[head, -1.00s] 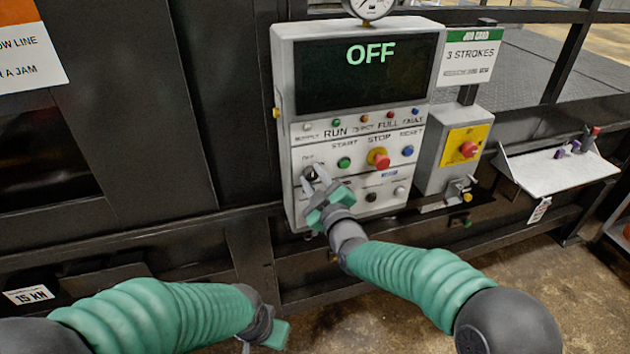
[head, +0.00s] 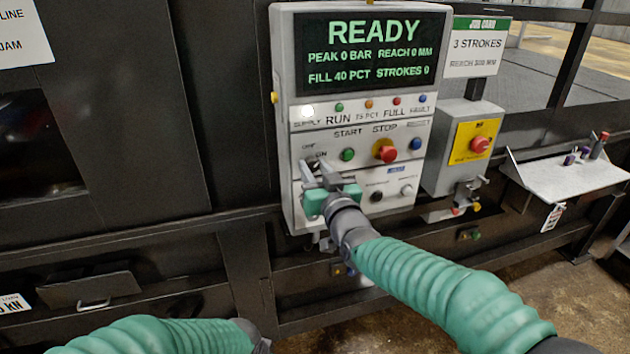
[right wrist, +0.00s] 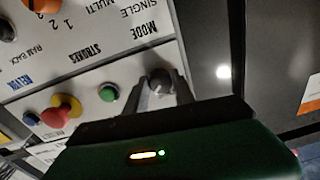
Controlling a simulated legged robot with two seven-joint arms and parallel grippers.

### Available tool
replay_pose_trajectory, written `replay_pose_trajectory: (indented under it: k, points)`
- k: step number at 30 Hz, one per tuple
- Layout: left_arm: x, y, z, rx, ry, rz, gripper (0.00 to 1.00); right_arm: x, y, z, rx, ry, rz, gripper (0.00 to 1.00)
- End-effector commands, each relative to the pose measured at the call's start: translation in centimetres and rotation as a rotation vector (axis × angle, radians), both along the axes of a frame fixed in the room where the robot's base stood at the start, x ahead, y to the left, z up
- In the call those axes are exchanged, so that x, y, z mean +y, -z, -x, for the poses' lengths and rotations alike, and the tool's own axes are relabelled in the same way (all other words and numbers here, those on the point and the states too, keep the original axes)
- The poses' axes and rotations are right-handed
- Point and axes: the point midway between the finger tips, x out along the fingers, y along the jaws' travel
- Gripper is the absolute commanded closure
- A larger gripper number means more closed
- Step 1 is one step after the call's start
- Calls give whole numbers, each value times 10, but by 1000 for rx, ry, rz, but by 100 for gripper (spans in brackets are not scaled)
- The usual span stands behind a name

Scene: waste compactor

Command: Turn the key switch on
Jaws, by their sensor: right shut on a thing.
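The control panel (head: 284,165) stands upright with its display (head: 370,60) lit, reading READY, PEAK 0 BAR, REACH 0 MM, FILL 40 PCT and STROKES 0. The white SUPPLY lamp (head: 307,111) is lit. My right gripper (head: 316,172) is at the key switch on the panel's left side, by the OFF and ON labels. In the right wrist view its fingers close around the dark round key switch (right wrist: 160,80). The fingers mostly hide the switch in the head view. Only part of my left arm shows at the bottom left; its gripper is out of the picture.
A green START button (head: 348,154), a red STOP button (head: 388,154) and a blue button (head: 416,143) sit right of the switch. A grey box with a red emergency button (head: 480,145) stands beside the panel. A white shelf (head: 565,175) is farther right.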

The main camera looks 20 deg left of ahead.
Motion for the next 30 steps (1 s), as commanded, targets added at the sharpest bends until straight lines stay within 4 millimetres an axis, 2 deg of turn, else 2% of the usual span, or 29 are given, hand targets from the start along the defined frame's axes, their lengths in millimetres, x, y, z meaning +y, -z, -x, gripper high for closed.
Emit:
replay_pose_trajectory:
  k: [1, 9, 27, 28, 30]
  points:
    - [0, 7, 0, 0, 0, 0, 100, -1, -5, -1, 1, 4, -32, 100]
    - [0, 18, 0, 0, 0, 0, 100, -2, -7, -1, 67, 3, -131, 100]
    - [0, 20, 0, 0, 0, 0, 100, -2, -9, -2, 89, 4, -164, 100]
    - [0, 20, 0, 0, 0, 0, 100, -2, -9, -2, 89, 4, -164, 66]
    - [0, 20, 0, 0, 0, 0, 100, -2, -8, -2, 91, 4, -163, 56]
